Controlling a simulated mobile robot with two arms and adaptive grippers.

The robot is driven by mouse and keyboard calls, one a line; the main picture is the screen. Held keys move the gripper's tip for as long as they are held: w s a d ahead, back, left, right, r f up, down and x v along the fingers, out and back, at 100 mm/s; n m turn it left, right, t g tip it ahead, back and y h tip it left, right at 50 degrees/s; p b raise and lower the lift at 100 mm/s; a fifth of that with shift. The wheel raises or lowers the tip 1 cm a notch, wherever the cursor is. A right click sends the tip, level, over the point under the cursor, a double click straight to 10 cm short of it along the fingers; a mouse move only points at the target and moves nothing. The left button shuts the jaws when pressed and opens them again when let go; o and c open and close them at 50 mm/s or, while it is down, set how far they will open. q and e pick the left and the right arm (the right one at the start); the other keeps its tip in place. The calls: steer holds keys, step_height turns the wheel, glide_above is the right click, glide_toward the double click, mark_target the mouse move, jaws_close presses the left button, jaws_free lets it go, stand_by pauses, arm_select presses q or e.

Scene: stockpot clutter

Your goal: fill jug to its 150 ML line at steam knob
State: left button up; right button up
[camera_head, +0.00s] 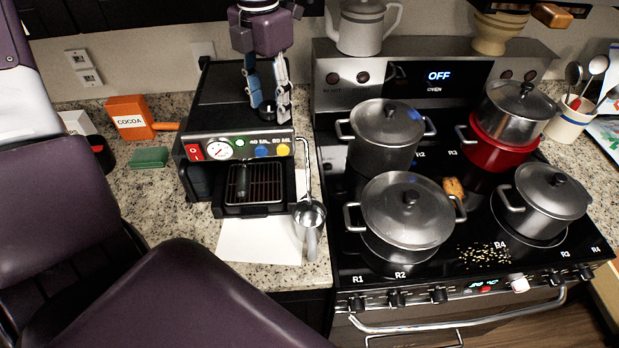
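A coffee machine (208,98) stands on the counter left of the stove, with a gauge, a red switch and coloured buttons on its front. A small metal jug (309,218) is at its right front corner, at the lower end of the thin steam pipe (307,170). The jug's fill level and line are too small to read. My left gripper (269,107) points down over the machine's top right, its fingers apart on either side of a small dark part that may be the knob. Contact is not clear. My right gripper is not in view.
Large lidded pots (408,212) crowd the black stove (345,262) to the right, and a kettle (362,28) stands behind. A cocoa box (128,120) and green sponge (149,157) lie left. White paper (258,243) lies before the machine. My purple arm covers the lower left.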

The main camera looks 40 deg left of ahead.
arm_select(q)
steer(key=c, duration=0.8)
steer(key=shift+f+n+b, duration=0.15)
steer(key=shift+n+b, duration=0.25)
steer(key=shift+b, duration=0.05)
steer(key=shift+n+b, duration=0.85)
steer(key=shift+n, duration=0.35)
steer(key=shift+s+d+r, duration=0.1)
steer(key=shift+r, duration=0.3)
stand_by(1.0)
stand_by(1.1)
